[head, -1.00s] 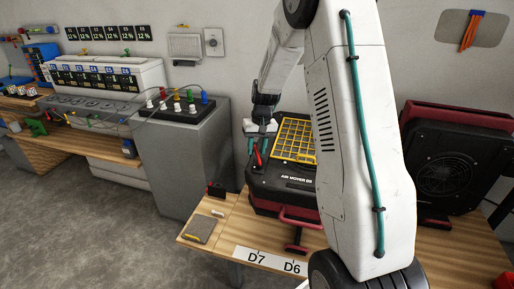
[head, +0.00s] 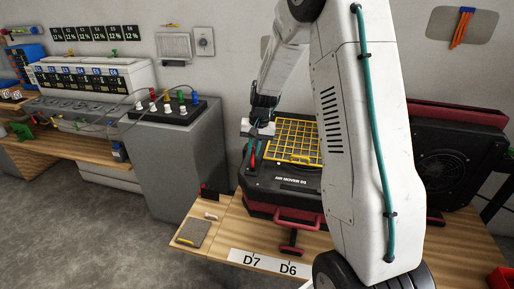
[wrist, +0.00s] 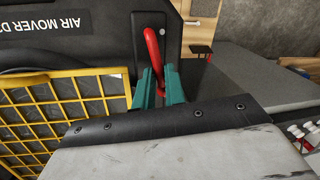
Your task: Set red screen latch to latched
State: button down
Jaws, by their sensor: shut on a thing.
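The red screen latch (wrist: 152,50) is a red lever on a dark plate on the air mover (head: 290,183), a black and red case beside the yellow grid screen (head: 297,140). In the wrist view, my gripper (wrist: 160,80) has its teal fingers on either side of the lever, shut on it. The lever's rounded end shows beyond the fingers, and its lower part lies partly between them. In the head view my gripper (head: 254,147) is at the case's left side, with the red latch (head: 252,161) small below the fingers. The lever's exact setting cannot be told.
The case stands on a wooden bench (head: 222,229) with a red front handle (head: 298,218). A black fan unit (head: 450,160) stands to the right. A grey cabinet (head: 180,160) with cabled plugs stands to the left. A grey pad (head: 192,233) lies on the bench's left corner.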

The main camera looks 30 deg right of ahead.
jog(key=shift+s+d+m+t, duration=0.15)
jog(key=shift+s+d+m, duration=0.05)
jog(key=shift+m, duration=0.5)
jog(key=shift+s+d+m+t, duration=0.15)
jog(key=shift+s+m, duration=0.05)
jog(key=shift+m, duration=0.5)
jog(key=c, duration=1.5)
grip_release()
jog(key=shift+o, duration=0.2)
